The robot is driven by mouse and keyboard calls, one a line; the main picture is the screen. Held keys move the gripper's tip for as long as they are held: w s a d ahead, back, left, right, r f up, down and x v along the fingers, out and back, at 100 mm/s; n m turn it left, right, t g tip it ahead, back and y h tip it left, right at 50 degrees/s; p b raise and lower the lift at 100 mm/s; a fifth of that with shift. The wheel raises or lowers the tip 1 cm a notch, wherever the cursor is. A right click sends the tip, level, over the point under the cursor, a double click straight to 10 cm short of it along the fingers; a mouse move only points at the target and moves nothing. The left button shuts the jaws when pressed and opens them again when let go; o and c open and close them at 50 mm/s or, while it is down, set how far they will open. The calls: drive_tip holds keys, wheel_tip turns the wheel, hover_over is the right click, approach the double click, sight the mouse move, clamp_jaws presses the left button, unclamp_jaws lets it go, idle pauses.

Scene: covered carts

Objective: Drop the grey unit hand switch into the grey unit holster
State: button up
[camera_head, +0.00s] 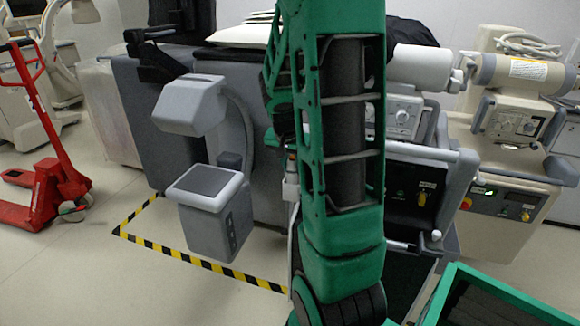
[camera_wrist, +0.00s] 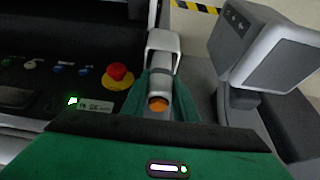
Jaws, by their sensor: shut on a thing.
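In the wrist view my gripper (camera_wrist: 160,98) has its green fingers shut on the hand switch (camera_wrist: 158,104), a small grey piece with an orange button facing the camera. A pale grey, loop-like part (camera_wrist: 163,42) lies just beyond it; I cannot tell whether this is the holster, or whether the switch touches it. In the head view my green arm covers the middle, and the fingers and switch cannot be made out clearly. The grey unit (camera_head: 405,115) stands behind and right of the arm. No holster can be clearly identified in the head view.
In the wrist view a red knob (camera_wrist: 117,76) and dark panel lie left of the fingers; a grey box-shaped head (camera_wrist: 272,50) lies right. In the head view a beige unit (camera_head: 515,125) stands right, a red pallet jack (camera_head: 45,165) left. Floor shows between.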

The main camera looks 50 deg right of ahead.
drive_tip(key=shift+f, duration=0.4)
drive_tip(key=o, duration=1.1)
drive_tip(key=shift+o, duration=0.2)
drive_tip(key=shift+r, duration=0.5)
drive_tip(key=v, duration=1.2)
drive_tip(key=s+a+f+n+y, duration=0.2)
drive_tip(key=s+a+n, duration=0.1)
drive_tip(key=s+a, duration=0.5)
drive_tip(key=s+a+f+n+g+y, duration=0.1)
drive_tip(key=s+a+n, duration=0.3)
drive_tip(key=s+a, duration=0.4)
drive_tip(key=s+f+y, duration=0.1)
drive_tip(key=s, duration=0.2)
drive_tip(key=shift+a+f+g, duration=0.2)
drive_tip(key=shift+a+g, duration=0.1)
drive_tip(key=shift+a, duration=0.05)
